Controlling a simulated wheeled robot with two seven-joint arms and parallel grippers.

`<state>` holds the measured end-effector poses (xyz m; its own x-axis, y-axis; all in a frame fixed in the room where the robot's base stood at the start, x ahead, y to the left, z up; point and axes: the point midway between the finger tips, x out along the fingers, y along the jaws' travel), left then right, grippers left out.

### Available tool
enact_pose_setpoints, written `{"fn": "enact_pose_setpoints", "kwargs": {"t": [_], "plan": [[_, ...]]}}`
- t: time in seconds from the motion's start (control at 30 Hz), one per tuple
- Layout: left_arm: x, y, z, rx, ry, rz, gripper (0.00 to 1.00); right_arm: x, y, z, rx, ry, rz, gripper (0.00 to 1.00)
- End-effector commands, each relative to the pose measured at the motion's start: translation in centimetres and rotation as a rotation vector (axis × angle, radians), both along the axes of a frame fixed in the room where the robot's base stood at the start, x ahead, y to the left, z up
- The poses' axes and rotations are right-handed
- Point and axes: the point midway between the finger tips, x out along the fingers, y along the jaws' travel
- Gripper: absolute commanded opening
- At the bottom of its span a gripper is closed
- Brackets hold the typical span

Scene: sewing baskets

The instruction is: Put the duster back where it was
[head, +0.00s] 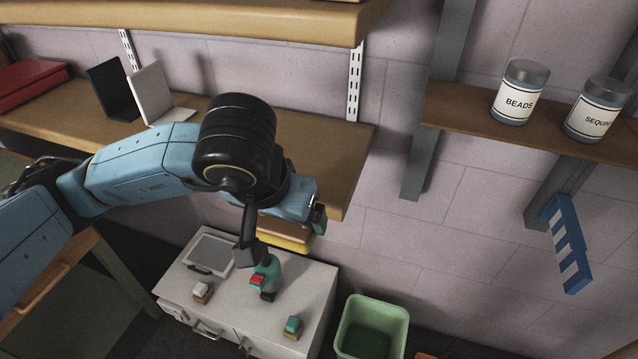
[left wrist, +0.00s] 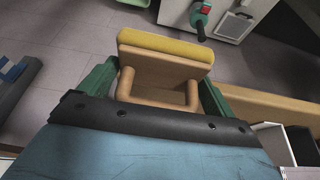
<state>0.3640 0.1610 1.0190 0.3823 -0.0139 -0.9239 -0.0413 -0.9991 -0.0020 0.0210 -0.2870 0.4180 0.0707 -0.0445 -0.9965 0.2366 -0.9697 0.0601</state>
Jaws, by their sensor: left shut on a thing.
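The duster (head: 288,241) has a wooden back and a yellow pad, and is partly hidden behind my left arm in the head view. In the left wrist view the duster (left wrist: 165,70) shows its wooden loop handle towards me and its yellow pad facing away. My left gripper (head: 312,218) is shut on it, with a finger on each side of the handle end, also seen in the left wrist view (left wrist: 158,85). The duster is held in the air near the end of the long wooden shelf, above the white cabinet's back edge. My right gripper is not in view.
The wooden shelf (head: 340,150) carries a black bookend (head: 112,88), a white bookend (head: 155,92) and a red box (head: 30,85). A green-red tool (head: 268,275) stands on the white cabinet (head: 240,300). A green bin (head: 372,325) is beside it. Jars stand on the right shelf (head: 460,115).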

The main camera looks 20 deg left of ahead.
Motion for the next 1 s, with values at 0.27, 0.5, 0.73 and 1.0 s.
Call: {"fn": "enact_pose_setpoints", "kwargs": {"t": [0.27, 0.5, 0.73, 1.0], "plan": [[2.0, 0.0, -0.2, -0.003, -0.001, 0.015, 0.69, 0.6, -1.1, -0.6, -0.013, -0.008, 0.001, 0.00], [8.0, -0.3, -0.2, -0.005, -0.001, 0.012, 0.69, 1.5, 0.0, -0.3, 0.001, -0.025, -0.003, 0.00], [12.4, -0.5, -0.2, -0.004, -0.002, 0.010, 0.69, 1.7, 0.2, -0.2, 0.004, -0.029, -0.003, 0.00], [14.4, -0.5, -0.2, -0.004, -0.003, 0.008, 0.69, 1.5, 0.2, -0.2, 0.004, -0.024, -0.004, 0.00]]}}
